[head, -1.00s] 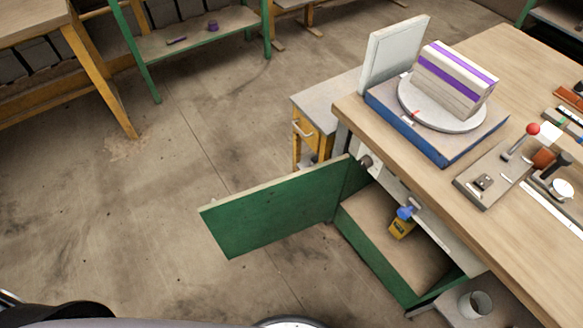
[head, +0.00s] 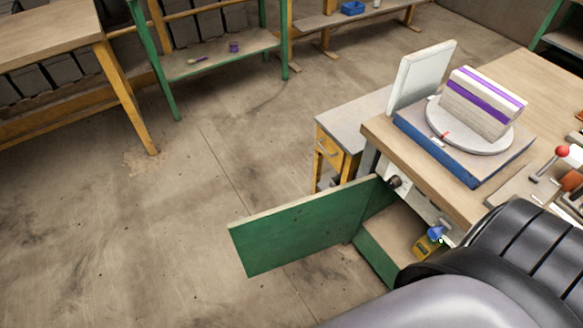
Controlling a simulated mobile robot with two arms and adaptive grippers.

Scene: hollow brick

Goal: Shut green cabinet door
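The green cabinet door (head: 305,228) stands wide open in the head view, swung out to the left from its hinge side under the workbench. The green cabinet (head: 376,257) is open, and a yellow bottle with a blue top (head: 428,243) stands inside it. A grey and black link of my own arm covers the lower right, hiding the right part of the cabinet. Neither of my grippers is in view, and nothing of mine is seen touching the door.
The wooden workbench (head: 385,130) carries a blue-based scale (head: 440,142) with a white and purple package (head: 482,103). A small yellow-framed cabinet (head: 330,150) stands behind the door. A green shelf (head: 225,55) is at the back. The floor left of the door is clear.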

